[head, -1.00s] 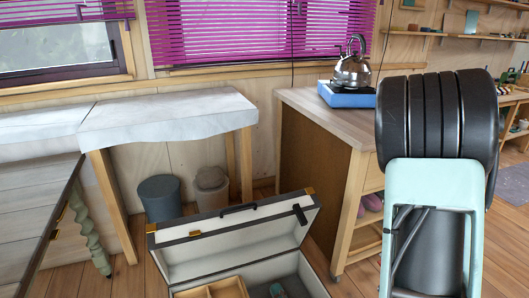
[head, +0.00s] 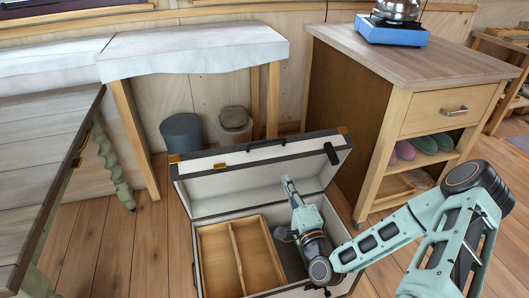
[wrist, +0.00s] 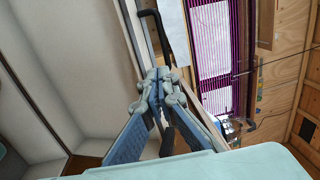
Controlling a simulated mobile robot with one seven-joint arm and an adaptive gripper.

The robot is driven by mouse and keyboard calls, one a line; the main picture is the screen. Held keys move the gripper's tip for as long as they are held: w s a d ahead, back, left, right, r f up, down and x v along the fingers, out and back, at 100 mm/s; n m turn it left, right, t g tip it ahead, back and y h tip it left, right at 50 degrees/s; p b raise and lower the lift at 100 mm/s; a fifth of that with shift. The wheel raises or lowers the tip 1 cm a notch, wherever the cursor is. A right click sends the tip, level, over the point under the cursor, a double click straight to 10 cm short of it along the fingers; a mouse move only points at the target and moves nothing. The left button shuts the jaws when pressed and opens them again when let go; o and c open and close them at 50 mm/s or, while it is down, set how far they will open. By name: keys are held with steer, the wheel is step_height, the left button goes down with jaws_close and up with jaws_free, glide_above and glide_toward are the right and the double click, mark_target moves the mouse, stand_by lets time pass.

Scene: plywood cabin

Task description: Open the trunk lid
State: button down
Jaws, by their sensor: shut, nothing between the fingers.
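The trunk (head: 197,250) stands on the floor with its lid (head: 225,182) raised, showing a pale lining. The lid has a dark rim, brass-coloured corners and a black handle (head: 266,144) on its upper edge. My gripper (head: 287,181) is in front of the lid's inner face, above the right part of the trunk. In the wrist view my gripper (wrist: 160,78) has its fingertips together and empty, close to the lid's edge and handle (wrist: 153,22). The pale lid lining (wrist: 75,60) fills the left there. I cannot tell whether the fingertips touch the lid.
A wooden divided tray (head: 212,248) lies inside the trunk. A wooden cabinet (head: 330,95) stands close on the right, holding a blue stove (head: 392,33) with a kettle. A cloth-covered table (head: 190,50) and two bins (head: 182,135) are behind. Bare floor lies left of the trunk.

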steer(key=b, duration=0.2)
glide_toward(270, 142)
steer(key=shift+m, duration=0.3)
steer(key=x, duration=0.5)
steer(key=shift+w+f, duration=0.1)
steer(key=shift+w, duration=0.25)
steer(key=shift+w+a, duration=0.15)
steer(key=shift+w, duration=0.45)
